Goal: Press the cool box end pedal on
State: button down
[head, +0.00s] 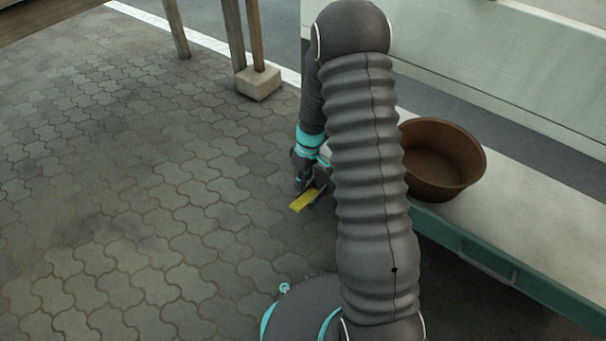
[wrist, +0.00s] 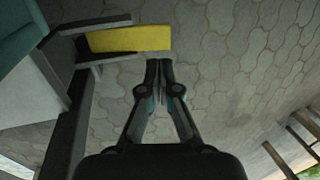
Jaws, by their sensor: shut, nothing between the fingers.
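The pedal (head: 303,201) is a yellow plate low over the paving, mostly left of my arm in the head view. In the wrist view the yellow pedal (wrist: 130,39) sits in a grey frame at upper left. The cool box (head: 530,215) has a pale top and teal side, partly hidden by my arm.
A brown bowl (head: 470,157) stands on the pale top, right of my arm. Wooden posts on a concrete block (head: 258,84) stand at the back. A pale wall (head: 500,60) runs behind the box. The paving (head: 130,180) on the left is clear.

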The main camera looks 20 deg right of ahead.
aim_at(297, 206)
jog(key=b+x, duration=0.1)
jog(key=x, duration=0.6)
jog(key=shift+f, duration=0.2)
